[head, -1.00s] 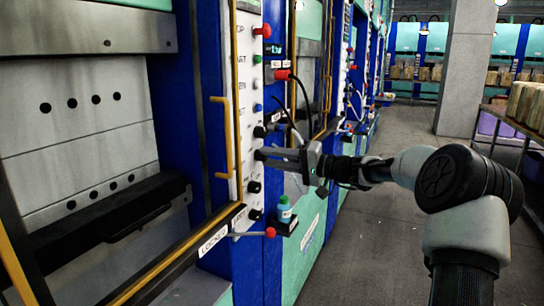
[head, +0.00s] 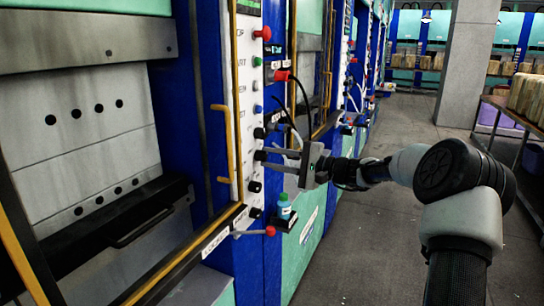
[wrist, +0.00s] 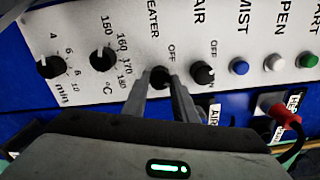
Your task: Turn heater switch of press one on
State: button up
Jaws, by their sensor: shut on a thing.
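The control panel (head: 240,100) of the near press is white, with a column of buttons and black knobs. My gripper (head: 264,155) reaches in from the right, its fingers at the second black knob from the top of the black ones. In the wrist view, my gripper (wrist: 160,88) is shut on the black heater switch (wrist: 160,76), one finger on each side. The label above it reads "EATER", with its first letter cut off, and "OFF" stands to its upper right. The fingers partly hide the knob, and I cannot tell where it points.
The black air knob (wrist: 203,73) is close to the right finger. The temperature knob (wrist: 102,58) and timer knob (wrist: 49,66) are to the left. A yellow handle (head: 226,150) stands left of the panel.

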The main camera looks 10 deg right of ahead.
dwell(0.4)
jog(key=o, duration=1)
jog(key=shift+o, duration=0.2)
jog(key=shift+d, duration=0.15)
jog(key=v, duration=1.7)
jog(key=shift+s, duration=0.15)
